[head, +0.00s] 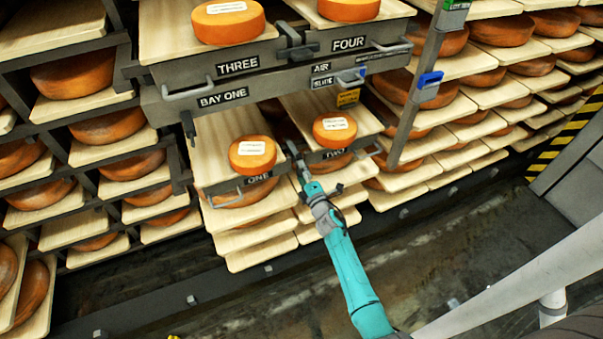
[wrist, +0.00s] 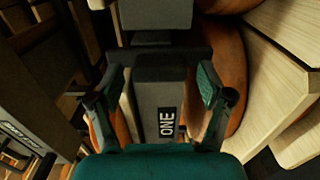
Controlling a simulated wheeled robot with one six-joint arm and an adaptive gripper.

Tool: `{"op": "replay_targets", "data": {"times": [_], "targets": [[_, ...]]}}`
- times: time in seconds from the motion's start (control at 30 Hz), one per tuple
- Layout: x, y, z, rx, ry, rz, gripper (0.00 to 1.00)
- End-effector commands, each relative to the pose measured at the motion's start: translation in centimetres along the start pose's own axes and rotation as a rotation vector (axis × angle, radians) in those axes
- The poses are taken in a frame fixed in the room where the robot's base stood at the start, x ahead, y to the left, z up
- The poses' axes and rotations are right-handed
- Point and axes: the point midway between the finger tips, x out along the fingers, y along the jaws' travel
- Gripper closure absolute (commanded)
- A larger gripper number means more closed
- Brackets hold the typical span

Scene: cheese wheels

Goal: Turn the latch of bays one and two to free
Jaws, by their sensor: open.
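The grey front of bay one, labelled ONE (head: 258,180), carries a cheese wheel (head: 252,154) on a board. The front of bay two, labelled TWO (head: 333,154), is to its right with another wheel (head: 335,129). My gripper (head: 302,170) is at the right end of bay one's front, between the two bays. In the wrist view my gripper (wrist: 160,82) is open, its fingers apart on either side of a dark grey block (wrist: 160,74), which looks like bay one's latch. The ONE label (wrist: 167,122) lies between the fingers. My gripper hides bay two's latch or it is too small to tell.
Bays THREE (head: 238,65) and FOUR (head: 349,43) are just above, with a dark latch (head: 294,40) between them and protruding handles. A grey upright (head: 417,100) with a blue clip (head: 430,79) stands right. Cheese racks flank both sides. The floor in front is clear.

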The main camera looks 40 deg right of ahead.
Motion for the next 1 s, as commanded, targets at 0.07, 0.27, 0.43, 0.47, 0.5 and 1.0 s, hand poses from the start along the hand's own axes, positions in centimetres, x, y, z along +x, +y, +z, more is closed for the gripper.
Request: {"op": "replay_targets", "data": {"times": [0.07,0.27,0.43,0.47,0.5,1.0], "targets": [[-0.3,0.0,0.0,0.0,0.0,0.0,0.21],[-2.5,-0.1,0.0,0.0,-0.001,-0.002,0.21],[-5.7,-0.1,0.0,0.0,-0.001,-0.002,0.21],[-6.2,-0.1,0.0,0.0,-0.001,-0.001,0.21],[-7.0,-0.1,0.0,0.0,-0.001,-0.002,0.21],[-12.0,-0.1,0.0,0.0,0.0,0.0,0.21]]}}
